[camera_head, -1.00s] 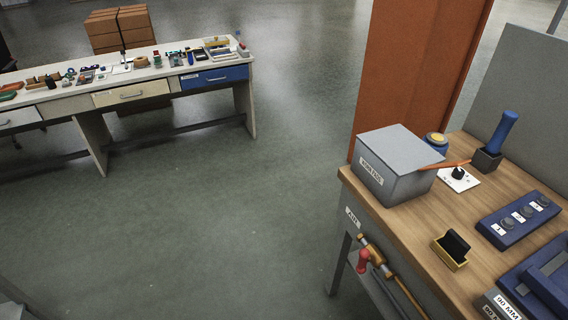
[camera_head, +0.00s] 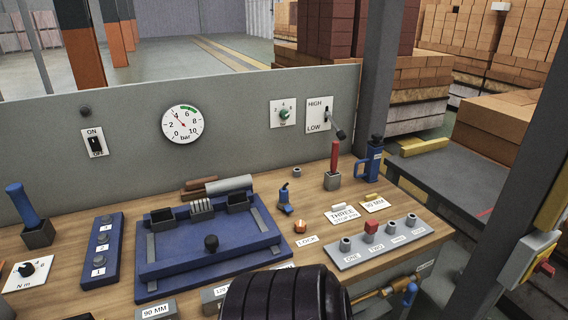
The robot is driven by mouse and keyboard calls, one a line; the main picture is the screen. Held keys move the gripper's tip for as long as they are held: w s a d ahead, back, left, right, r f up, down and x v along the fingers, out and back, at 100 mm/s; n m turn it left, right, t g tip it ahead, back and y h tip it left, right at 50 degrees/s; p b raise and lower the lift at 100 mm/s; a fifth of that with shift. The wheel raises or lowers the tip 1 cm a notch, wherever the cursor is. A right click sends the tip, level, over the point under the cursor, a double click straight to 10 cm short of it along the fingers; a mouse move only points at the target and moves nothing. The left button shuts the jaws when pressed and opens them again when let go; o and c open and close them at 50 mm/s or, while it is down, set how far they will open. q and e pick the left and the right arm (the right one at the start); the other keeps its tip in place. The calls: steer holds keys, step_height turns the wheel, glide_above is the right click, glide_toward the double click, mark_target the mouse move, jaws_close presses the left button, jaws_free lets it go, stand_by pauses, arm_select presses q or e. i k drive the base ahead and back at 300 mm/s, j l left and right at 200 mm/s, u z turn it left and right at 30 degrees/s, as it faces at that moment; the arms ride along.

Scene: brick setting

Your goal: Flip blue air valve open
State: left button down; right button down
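The blue air valve (camera_head: 409,294) is at the lower right of the head view, on the front of the bench below the top's edge. Its blue handle stands roughly upright at the end of a brass pipe (camera_head: 385,290). The handle is small here, so whether the valve is open or shut cannot be told. A black ribbed rounded part, probably of my own arm, covers the bench's front edge to the left of the valve. Neither of my grippers shows.
The bench top (camera_head: 340,262) holds a blue fixture (camera_head: 270,240), a grey block with several pegs (camera_head: 350,259) and a blue bottle jack (camera_head: 370,160). A pressure gauge (camera_head: 182,125) is on the back panel (camera_head: 240,110). A grey post (camera_head: 500,190) rises at the right.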

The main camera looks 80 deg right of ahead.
mark_target(412, 288)
steer(key=z, duration=3.8)
